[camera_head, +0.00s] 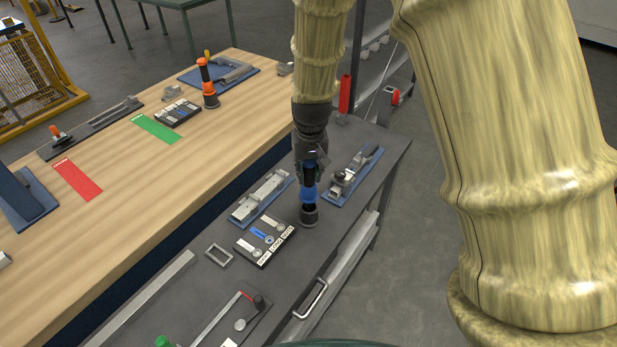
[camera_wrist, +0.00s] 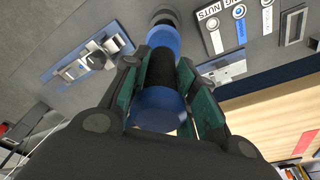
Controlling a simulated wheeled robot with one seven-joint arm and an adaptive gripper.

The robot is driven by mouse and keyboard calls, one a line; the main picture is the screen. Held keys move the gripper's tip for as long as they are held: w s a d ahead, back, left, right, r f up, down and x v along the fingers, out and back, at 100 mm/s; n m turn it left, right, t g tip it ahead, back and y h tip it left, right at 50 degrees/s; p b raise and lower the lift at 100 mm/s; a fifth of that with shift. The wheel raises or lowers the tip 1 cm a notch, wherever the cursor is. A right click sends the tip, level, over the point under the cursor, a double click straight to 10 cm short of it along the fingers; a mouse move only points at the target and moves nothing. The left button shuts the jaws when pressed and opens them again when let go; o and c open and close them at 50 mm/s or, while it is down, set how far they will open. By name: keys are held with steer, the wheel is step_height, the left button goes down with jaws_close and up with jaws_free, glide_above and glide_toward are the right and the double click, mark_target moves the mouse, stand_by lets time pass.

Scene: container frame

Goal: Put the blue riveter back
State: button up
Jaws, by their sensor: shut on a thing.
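The blue riveter (camera_head: 309,191) is upright, its dark round foot over the grey bench, close to the right corner of the black label tray (camera_head: 243,250). I cannot tell whether the foot touches the bench. My gripper (camera_head: 311,166) points down and is shut on the riveter's upper part. In the wrist view the riveter (camera_wrist: 158,107) sits between the teal finger pads of my gripper (camera_wrist: 168,85), its blue collar and foot beyond them. The fingers hide part of its body.
The grey bench holds blue-based fixtures left (camera_head: 262,197) and right (camera_head: 353,176) of the riveter, and a small square frame (camera_head: 219,255). The wooden table (camera_head: 150,190) has an orange riveter (camera_head: 208,88), a green mat (camera_head: 155,129) and a red mat (camera_head: 77,179).

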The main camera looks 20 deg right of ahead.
mark_target(309, 182)
steer(key=shift+s+f, duration=0.3)
steer(key=shift+s, duration=0.1)
steer(key=shift+s+f+p, duration=0.15)
steer(key=shift+f+p, duration=0.15)
steer(key=shift+p, duration=0.05)
steer(key=shift+w+f, duration=0.25)
steer(key=shift+f, duration=0.3)
steer(key=shift+w+f, duration=0.25)
steer(key=shift+f, duration=0.25)
steer(key=shift+s+r, duration=0.2)
steer(key=shift+s, duration=0.15)
steer(key=shift+w+f, duration=0.2)
steer(key=shift+f, duration=0.2)
steer(key=shift+s+f, duration=0.1)
steer(key=o, duration=0.9)
steer(key=shift+f, duration=0.1)
steer(key=shift+o, duration=0.2)
